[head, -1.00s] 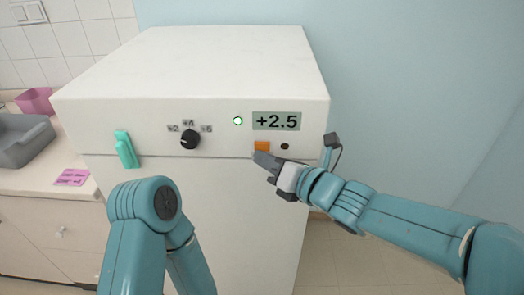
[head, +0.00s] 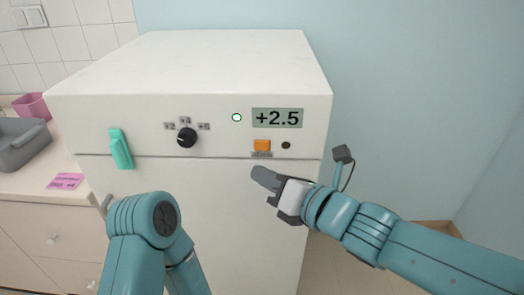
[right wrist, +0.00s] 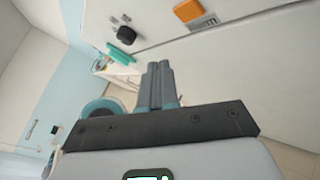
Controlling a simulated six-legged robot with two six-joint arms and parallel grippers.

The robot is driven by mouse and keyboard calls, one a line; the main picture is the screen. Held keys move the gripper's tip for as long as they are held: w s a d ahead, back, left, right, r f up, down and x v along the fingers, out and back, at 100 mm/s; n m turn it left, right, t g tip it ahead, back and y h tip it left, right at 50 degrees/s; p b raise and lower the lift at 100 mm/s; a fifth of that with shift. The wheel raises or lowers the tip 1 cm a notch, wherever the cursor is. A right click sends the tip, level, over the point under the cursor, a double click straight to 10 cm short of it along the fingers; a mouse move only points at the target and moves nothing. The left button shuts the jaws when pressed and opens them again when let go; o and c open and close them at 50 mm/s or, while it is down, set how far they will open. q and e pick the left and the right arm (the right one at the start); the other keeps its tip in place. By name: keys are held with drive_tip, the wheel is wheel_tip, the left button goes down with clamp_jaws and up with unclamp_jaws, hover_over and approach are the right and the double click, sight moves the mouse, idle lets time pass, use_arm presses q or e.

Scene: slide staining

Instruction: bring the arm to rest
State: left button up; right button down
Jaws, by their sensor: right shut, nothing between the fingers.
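My right gripper (head: 262,178) is shut and empty in the head view, in front of the white appliance (head: 215,215), just below its orange button (head: 262,145). In the right wrist view the two fingers (right wrist: 160,68) lie side by side, closed, and the orange button (right wrist: 188,10) shows beyond them, apart from the fingertips. My left arm stands bent at the lower left of the head view. A grey tip shows beside it, but the left gripper's fingers cannot be made out.
The appliance has a display (head: 278,118) reading +2.5, a lit green light (head: 237,117), a black knob (head: 186,138) and a teal handle (head: 120,149). A counter with a grey basin (head: 22,143), a pink container (head: 32,106) and a pink note (head: 65,181) is at left. The right side is free.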

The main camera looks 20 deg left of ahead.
idle(0.6)
drive_tip(key=w+d+f+m+h, duration=0.2)
drive_tip(key=d+f+m, duration=0.25)
drive_tip(key=f, duration=0.45)
drive_tip(key=w+d+f+m+h, duration=0.1)
drive_tip(key=d+f+m+h, duration=0.15)
drive_tip(key=d+f, duration=0.55)
drive_tip(key=w+d+f+m+h, duration=0.2)
drive_tip(key=d+f+m, duration=0.15)
drive_tip(key=f, duration=0.75)
drive_tip(key=s+d+f+m+g+h+p, duration=0.1)
drive_tip(key=s+d+f+m+g, duration=0.15)
drive_tip(key=s+f+m, duration=0.45)
drive_tip(key=s+d+f+m+g+h, duration=0.2)
drive_tip(key=s+d+f+m, duration=0.2)
drive_tip(key=s+f+m, duration=0.35)
drive_tip(key=s+d+f+m+g, duration=0.2)
drive_tip(key=s+m, duration=0.7)
drive_tip(key=m, duration=0.8)
drive_tip(key=shift+f+m+g+h, duration=0.45)
drive_tip(key=shift+f+g, duration=0.1)
drive_tip(key=shift+f, duration=0.55)
